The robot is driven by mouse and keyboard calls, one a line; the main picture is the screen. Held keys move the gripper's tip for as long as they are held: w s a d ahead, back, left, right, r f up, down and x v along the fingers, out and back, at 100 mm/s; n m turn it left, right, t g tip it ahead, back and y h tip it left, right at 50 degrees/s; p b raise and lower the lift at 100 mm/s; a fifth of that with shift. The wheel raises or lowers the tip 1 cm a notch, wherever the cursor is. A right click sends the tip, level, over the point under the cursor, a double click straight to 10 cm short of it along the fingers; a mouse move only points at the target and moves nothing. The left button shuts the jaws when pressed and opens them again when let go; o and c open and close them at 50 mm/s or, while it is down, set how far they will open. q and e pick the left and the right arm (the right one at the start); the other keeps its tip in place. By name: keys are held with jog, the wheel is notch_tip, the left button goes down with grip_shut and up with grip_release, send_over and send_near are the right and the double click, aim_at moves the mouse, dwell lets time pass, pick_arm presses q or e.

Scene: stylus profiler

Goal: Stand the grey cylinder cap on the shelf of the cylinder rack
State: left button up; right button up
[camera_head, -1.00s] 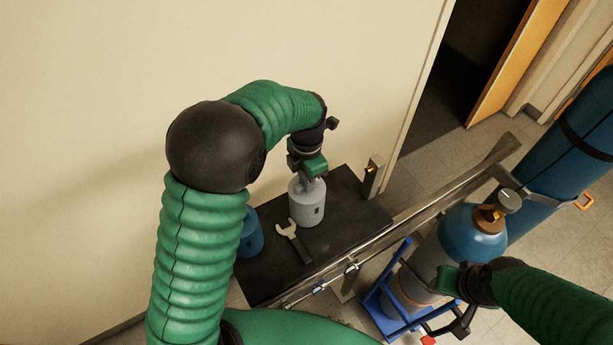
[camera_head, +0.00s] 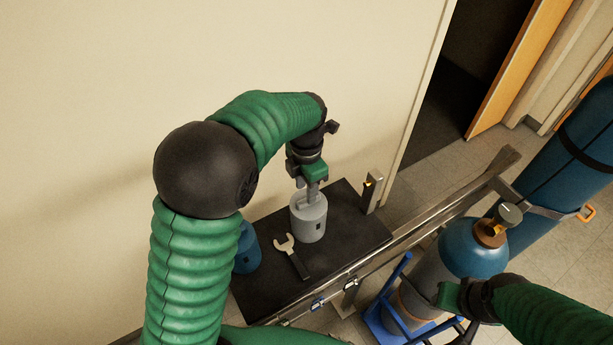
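The grey cylinder cap (camera_head: 308,219) stands upright on the black shelf (camera_head: 345,245) of the cylinder rack, or very close above it; I cannot tell whether its base touches. My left gripper (camera_head: 312,190) comes down from above and is at the top of the cap. Its fingers look closed on the cap's top part. My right gripper (camera_head: 450,297) is at the lower right, beside the blue-topped gas cylinder; its fingers are small and partly hidden, so their opening is unclear.
A blue cap (camera_head: 247,248) stands on the shelf's left, partly behind my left arm. A wrench (camera_head: 291,256) lies in front of the grey cap. The gas cylinder (camera_head: 474,247) stands in a blue cart (camera_head: 377,315). A metal rail (camera_head: 425,232) runs along the shelf's front.

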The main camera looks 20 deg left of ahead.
pick_arm(q)
notch_tip(320, 180, up, 8)
jog(key=s+f+m+t, duration=0.1)
jog(key=s+f+m, duration=0.5)
jog(key=m, duration=0.8)
jog(key=s+a+f+m+t, duration=0.1)
jog(key=s+f+m, duration=0.6)
jog(key=m, duration=0.7)
jog(key=shift+s+a+t+b, duration=0.15)
jog(key=shift+s+t+b, duration=0.25)
jog(key=shift+s, duration=0.75)
